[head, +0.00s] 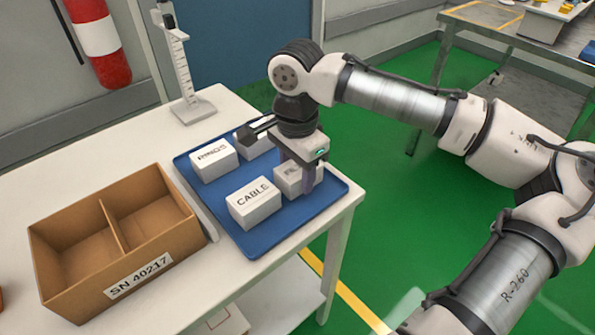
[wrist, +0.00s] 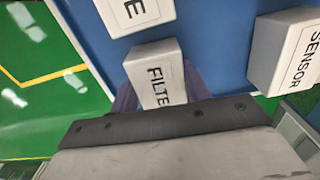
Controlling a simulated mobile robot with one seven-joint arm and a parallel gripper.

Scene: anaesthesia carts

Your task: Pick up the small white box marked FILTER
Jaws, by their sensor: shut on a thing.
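The small white FILTER box (wrist: 156,72) shows in the wrist view with its label facing up, partly covered by my gripper. In the head view the FILTER box (head: 287,179) is at the right part of the blue tray (head: 258,240), mostly hidden by my gripper (head: 307,185). My gripper points down and is shut on the FILTER box, a finger showing on its right side. I cannot tell whether the box touches the tray or is slightly above it.
The CABLE box (head: 254,203) stands close to the left of the FILTER box. Another labelled white box (head: 214,160) and the SENSOR box (wrist: 288,50) share the tray. A brown divided box (head: 115,240) is left of the tray. A white stand (head: 190,108) is behind.

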